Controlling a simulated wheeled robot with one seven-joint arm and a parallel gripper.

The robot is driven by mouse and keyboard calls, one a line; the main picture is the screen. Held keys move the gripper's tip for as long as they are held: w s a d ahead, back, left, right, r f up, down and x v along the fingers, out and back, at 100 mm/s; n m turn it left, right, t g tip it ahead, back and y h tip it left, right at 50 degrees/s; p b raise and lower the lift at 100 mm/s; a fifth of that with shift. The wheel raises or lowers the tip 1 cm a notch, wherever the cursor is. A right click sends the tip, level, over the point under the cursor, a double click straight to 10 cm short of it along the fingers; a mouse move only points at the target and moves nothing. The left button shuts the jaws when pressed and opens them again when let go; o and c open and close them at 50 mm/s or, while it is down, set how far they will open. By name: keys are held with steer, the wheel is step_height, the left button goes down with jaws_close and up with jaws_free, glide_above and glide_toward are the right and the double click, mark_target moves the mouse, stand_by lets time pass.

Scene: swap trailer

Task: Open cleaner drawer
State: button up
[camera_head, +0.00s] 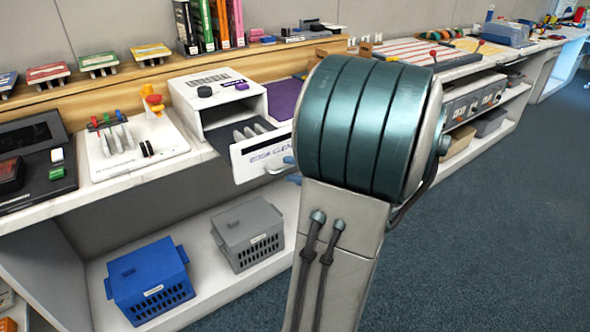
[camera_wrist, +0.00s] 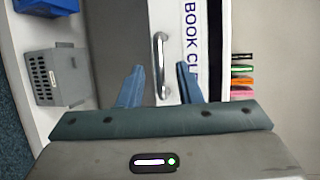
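The white book cleaner (camera_head: 222,84) sits on the counter in the head view. Its drawer (camera_head: 262,154) sticks out toward the front, with grey slotted pieces showing inside. In the wrist view the drawer front (camera_wrist: 188,20) carries partly hidden "BOOK CL" lettering and a metal bar handle (camera_wrist: 160,48). My gripper (camera_wrist: 159,80) is open, its two blue fingers apart on either side of the handle's near end, with gaps showing. In the head view, my arm hides most of the gripper; only blue fingertips (camera_head: 290,168) show beside the drawer front.
A white tool stand (camera_head: 130,150) is left of the cleaner, and a purple mat (camera_head: 284,97) is behind the drawer. A blue crate (camera_head: 150,280) and a grey crate (camera_head: 248,235) stand on the shelf below. The carpet (camera_head: 500,220) at right is clear.

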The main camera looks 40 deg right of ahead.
steer(key=p+v, duration=0.1)
steer(key=v, duration=1.2)
steer(key=shift+s, duration=0.3)
steer(key=shift+d, duration=0.1)
steer(key=w+a+r+n+g+y+p, duration=0.25)
steer(key=a+g+p, duration=0.25)
steer(key=a, duration=0.4)
steer(key=w+a+r+n+g+y+p, duration=0.15)
steer(key=w+a+n+g+p, duration=0.3)
steer(key=a, duration=0.45)
steer(key=s+a+r+n+g+h+p, duration=0.1)
steer(key=a+r+n+g+h+p, duration=0.1)
steer(key=a+r+n+h+p, duration=0.6)
steer(key=a+r+p, duration=0.2)
steer(key=a+p, duration=0.1)
steer(key=a, duration=0.1)
steer(key=shift+s+r+n+g, duration=0.2)
steer(key=shift+s+n+g, duration=0.1)
steer(key=shift+s+g, duration=0.1)
